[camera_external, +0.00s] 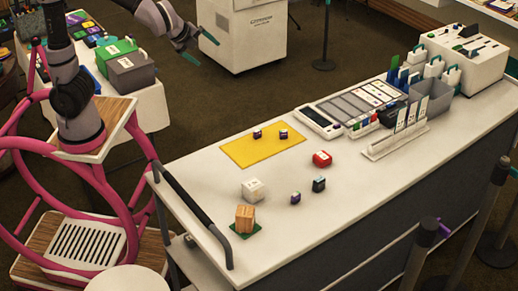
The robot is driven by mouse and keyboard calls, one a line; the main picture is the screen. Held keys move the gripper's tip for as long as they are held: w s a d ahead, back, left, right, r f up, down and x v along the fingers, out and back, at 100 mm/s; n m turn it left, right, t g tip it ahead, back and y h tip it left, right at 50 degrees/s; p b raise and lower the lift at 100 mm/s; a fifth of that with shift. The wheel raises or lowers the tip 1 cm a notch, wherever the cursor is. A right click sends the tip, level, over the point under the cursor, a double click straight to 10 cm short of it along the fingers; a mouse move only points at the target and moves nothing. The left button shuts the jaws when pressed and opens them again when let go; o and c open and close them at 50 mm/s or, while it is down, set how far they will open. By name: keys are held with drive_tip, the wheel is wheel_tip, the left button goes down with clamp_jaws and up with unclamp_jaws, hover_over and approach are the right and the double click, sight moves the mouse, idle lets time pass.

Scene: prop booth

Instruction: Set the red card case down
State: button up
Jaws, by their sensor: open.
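A small red case (322,159) with a pale label sits on the white top of the cart (345,215), right of the yellow mat (255,149). It looks like the red card case. My gripper (199,47) is at the top of the external view, far to the upper left of the red case and apart from it. Its two teal-tipped fingers are spread, with nothing seen between them.
Two small purple items (283,134) lie on the yellow mat. A white block (253,190), a wooden block (245,218) and small dark blocks (319,184) stand nearer the front. A card rack (396,140) and grey bin (430,98) fill the right. A black handle (197,208) edges the cart's left.

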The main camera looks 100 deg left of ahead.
drive_tip(key=s+d+r+n+t+h, duration=0.1)
drive_tip(key=s+d+n+h, duration=0.1)
drive_tip(key=s, duration=0.7)
drive_tip(key=s+d+r+n+t+h, duration=0.1)
drive_tip(key=s+d+n+h, duration=0.2)
drive_tip(key=s+d, duration=0.3)
drive_tip(key=s+n, duration=0.1)
drive_tip(key=s, duration=0.2)
drive_tip(key=shift+s+r+t, duration=0.15)
drive_tip(key=shift+s+t, duration=0.1)
drive_tip(key=shift+t, duration=0.15)
